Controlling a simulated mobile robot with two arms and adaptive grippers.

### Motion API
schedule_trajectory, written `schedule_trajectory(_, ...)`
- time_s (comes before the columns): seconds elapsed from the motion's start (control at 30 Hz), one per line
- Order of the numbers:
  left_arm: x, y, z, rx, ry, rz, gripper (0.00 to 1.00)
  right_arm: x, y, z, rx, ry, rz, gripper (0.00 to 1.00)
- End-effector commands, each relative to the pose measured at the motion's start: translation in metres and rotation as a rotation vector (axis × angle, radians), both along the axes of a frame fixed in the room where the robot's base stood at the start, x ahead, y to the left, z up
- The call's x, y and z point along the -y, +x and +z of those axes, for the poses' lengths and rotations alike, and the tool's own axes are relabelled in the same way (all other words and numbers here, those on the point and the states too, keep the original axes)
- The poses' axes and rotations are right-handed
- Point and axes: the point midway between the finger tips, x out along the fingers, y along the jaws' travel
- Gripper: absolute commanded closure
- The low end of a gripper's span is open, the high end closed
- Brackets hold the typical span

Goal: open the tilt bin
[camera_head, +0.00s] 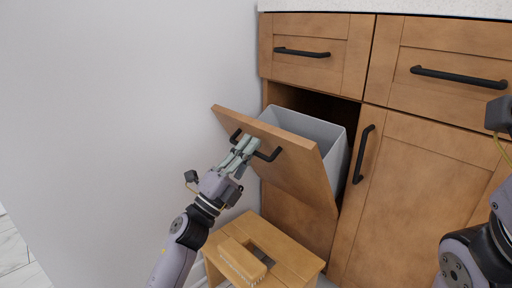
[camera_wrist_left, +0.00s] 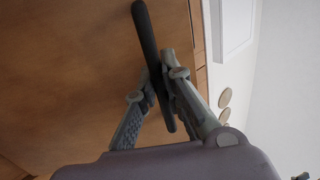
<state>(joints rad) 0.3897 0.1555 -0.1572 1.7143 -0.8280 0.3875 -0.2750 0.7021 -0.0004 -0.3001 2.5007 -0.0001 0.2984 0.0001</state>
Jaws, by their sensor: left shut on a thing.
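The tilt bin's wooden front (camera_head: 298,163) is tipped outward at the top, at the left end of the cabinet. A grey bin (camera_head: 312,128) shows behind it, with its rim exposed. The front's black bar handle (camera_head: 268,155) is partly hidden by my left gripper (camera_head: 248,143), which is shut on it. In the left wrist view the dark handle (camera_wrist_left: 146,32) runs between the two fingers of the left gripper (camera_wrist_left: 158,84). Of my right arm, only parts show at the right edge of the head view; its fingers are out of view.
A wooden stool (camera_head: 285,252) with a brush (camera_head: 241,262) on it stands below the tilted front. Drawers (camera_head: 311,48) and a cabinet door (camera_head: 421,190) with black handles adjoin the bin. A plain wall (camera_head: 130,110) is close on the left.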

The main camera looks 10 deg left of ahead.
Motion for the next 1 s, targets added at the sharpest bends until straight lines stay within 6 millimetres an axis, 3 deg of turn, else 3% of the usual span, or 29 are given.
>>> schedule_trajectory(0.67,-0.0053,-0.0074,-0.0083,-0.003,0.001,0.000,1.00,-0.0002,-0.0002,-0.0031,0.001,-0.001,0.000,0.60)
schedule_trajectory(0.7,-0.0054,-0.0074,-0.0083,-0.003,0.001,0.000,0.91,-0.0002,-0.0002,-0.0031,0.001,-0.001,0.000,0.60)
schedule_trajectory(1.0,-0.0053,-0.0074,-0.0078,-0.002,0.000,0.000,0.71,-0.0002,0.0000,-0.0032,0.000,-0.001,0.000,0.60)
